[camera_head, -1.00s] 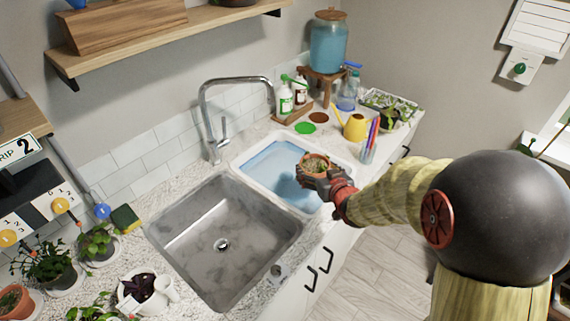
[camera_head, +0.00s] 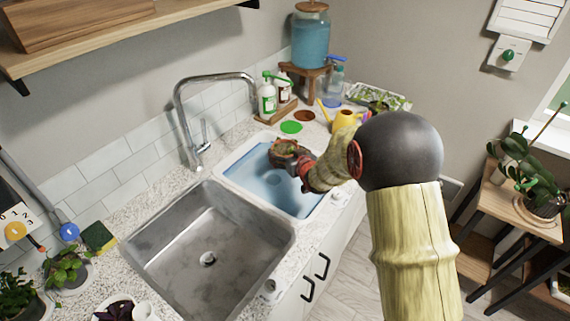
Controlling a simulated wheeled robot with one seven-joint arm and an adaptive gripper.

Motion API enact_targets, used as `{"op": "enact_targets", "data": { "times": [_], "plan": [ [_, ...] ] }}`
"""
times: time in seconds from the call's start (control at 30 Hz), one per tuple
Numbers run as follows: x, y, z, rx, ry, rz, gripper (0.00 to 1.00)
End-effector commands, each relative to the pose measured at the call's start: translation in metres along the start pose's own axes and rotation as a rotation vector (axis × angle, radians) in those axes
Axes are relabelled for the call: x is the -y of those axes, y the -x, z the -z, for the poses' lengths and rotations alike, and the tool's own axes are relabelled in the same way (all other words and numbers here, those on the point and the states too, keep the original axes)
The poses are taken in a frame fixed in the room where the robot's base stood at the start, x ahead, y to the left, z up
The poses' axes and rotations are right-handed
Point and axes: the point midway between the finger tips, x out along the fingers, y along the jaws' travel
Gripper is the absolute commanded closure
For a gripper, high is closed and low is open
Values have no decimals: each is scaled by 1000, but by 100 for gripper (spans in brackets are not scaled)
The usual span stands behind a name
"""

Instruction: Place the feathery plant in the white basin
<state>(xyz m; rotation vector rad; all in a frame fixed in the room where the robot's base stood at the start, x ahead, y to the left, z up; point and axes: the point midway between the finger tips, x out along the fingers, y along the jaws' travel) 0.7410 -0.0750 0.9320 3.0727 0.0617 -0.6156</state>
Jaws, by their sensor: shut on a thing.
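The feathery plant (camera_head: 286,147) is in a small terracotta pot, held in my gripper (camera_head: 291,158). My gripper is shut on the pot and holds it over the far part of the white basin (camera_head: 232,178), a white-rimmed tub with blue water to the right of the metal sink. The gripper's fingers and the pot are small in the picture, and my wrist hides part of the basin's right side. I cannot tell how high the pot is above the water.
The grey metal sink (camera_head: 205,250) is empty, with a tall tap (camera_head: 186,120) behind it. Spray bottles (camera_head: 267,98), a green disc (camera_head: 291,127) and a yellow watering can (camera_head: 346,118) stand beyond the basin. Potted plants (camera_head: 66,270) stand at the left. A plant stand (camera_head: 520,215) is at the right.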

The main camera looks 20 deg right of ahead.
Motion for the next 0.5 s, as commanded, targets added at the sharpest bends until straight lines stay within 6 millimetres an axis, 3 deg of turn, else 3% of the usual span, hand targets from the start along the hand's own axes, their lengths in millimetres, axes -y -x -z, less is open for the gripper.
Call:
{"op": "enact_targets", "data": {
  "times": [0.33, 0.5],
  "plan": [
    [-1, -24, -10, -5, 1, 0, 68],
    [-1, -34, -34, -3, 0, 1, 68]
  ]
}}
